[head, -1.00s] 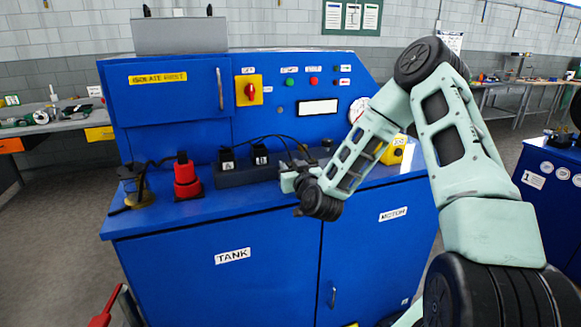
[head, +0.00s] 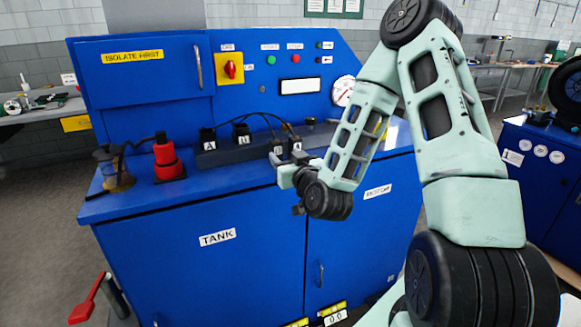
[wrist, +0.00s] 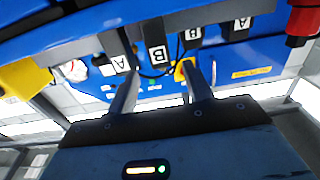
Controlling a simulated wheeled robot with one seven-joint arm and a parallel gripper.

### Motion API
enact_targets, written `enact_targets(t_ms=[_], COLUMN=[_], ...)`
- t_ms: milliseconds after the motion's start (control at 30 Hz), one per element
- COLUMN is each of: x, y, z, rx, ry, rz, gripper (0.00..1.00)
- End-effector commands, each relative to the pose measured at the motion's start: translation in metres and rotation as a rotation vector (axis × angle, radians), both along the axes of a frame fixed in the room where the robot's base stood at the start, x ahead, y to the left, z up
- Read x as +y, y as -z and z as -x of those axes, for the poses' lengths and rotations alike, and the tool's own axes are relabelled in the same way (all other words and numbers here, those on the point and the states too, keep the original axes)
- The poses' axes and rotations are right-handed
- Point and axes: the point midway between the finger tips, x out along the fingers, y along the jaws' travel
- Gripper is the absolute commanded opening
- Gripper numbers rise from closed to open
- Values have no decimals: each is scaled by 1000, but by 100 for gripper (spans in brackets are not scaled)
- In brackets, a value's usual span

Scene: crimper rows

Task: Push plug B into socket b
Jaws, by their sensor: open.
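Several black blocks labelled A or B stand along a dark strip (head: 222,157) on the blue bench. In the head view, a block labelled A (head: 208,141) and one labelled B (head: 241,134) stand at the left. A second B block (head: 278,150) and a second A block (head: 296,147) are at the right, by my gripper (head: 281,168). Black cables arch between the pairs; I cannot tell plugs from sockets surely. In the wrist view, my gripper (wrist: 158,70) is open, with the near B block (wrist: 157,53) seen between its fingers and the near A block (wrist: 120,64) beside the left finger.
A control panel with a red-and-yellow switch (head: 230,69) rises behind. The bench front by the strip is clear.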

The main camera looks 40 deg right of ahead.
Motion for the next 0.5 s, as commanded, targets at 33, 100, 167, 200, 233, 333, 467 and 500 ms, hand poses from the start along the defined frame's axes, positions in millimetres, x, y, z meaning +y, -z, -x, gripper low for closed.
enact_targets(t_ms=[33, 100, 167, 200, 233, 333, 467, 500], x=[-1, -1, -1, -1, -1, -1, 1, 2], y=[-6, -7, -8, -8, -8, -8, -8, -8], z=[-2, -1, -1, 0, 1, 3, 8, 9], rx=[2, 0, -1, 0, -1, 0, 0, -1], ry=[2, 2, 4, 4, 5, 5, 6, 4], rz=[-5, -6, -7, -8, -8, -8, -7, -7], gripper=[50, 50, 50, 50, 50, 50, 50, 50])
